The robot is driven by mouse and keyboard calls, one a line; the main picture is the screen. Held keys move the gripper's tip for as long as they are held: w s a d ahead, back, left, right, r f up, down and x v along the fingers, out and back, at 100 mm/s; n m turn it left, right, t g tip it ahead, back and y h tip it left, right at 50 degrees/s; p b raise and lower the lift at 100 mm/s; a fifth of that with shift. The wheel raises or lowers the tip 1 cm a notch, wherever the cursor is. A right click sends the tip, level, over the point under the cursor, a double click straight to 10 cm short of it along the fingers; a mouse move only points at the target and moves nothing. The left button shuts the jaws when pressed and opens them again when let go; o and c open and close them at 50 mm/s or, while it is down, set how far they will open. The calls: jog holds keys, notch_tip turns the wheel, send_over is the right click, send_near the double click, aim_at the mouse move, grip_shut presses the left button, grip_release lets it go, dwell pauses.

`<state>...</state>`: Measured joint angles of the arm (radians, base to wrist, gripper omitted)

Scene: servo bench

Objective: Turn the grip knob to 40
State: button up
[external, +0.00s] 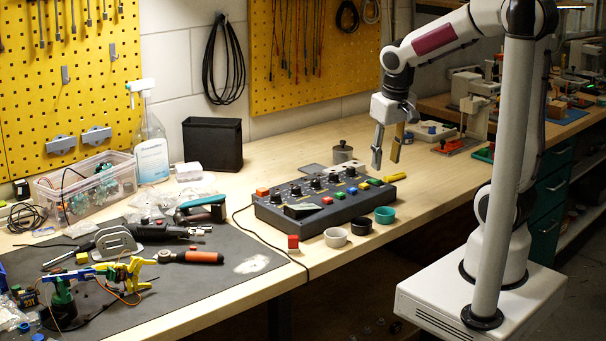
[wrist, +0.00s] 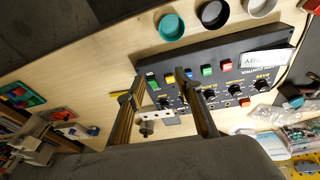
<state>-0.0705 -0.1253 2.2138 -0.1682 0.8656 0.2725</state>
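A dark grey control box (external: 330,200) lies on the wooden bench with a row of several black knobs. Its lettering is upside down in the wrist view, where the box (wrist: 215,55) fills the top right. The knob at the row's right end in the external view (external: 351,171) seems to be the grip knob; in the wrist view this end knob (wrist: 165,103) shows between my fingers. Its setting is too small to read. My gripper (external: 385,160) is open and empty, pointing down above and right of the box. Its fingers (wrist: 162,85) also show apart in the wrist view.
White (external: 335,237), black (external: 361,225) and teal (external: 385,215) cups and a red cube (external: 293,242) stand along the box's front. A tool-strewn mat (external: 200,285) covers the left.

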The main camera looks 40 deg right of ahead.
jog(key=shift+n+t+y, duration=0.3)
jog(key=shift+n+t, duration=0.1)
jog(key=shift+n, duration=0.2)
jog(key=shift+s+a+r, duration=0.1)
jog(key=shift+s+r, duration=0.2)
jog(key=shift+s, duration=0.65)
jog(key=shift+s+a+r, duration=0.1)
jog(key=shift+s+r, duration=0.15)
jog(key=shift+s, duration=0.7)
jog(key=shift+s+a+r, duration=0.1)
jog(key=shift+s+r, duration=0.2)
jog(key=shift+s, duration=0.65)
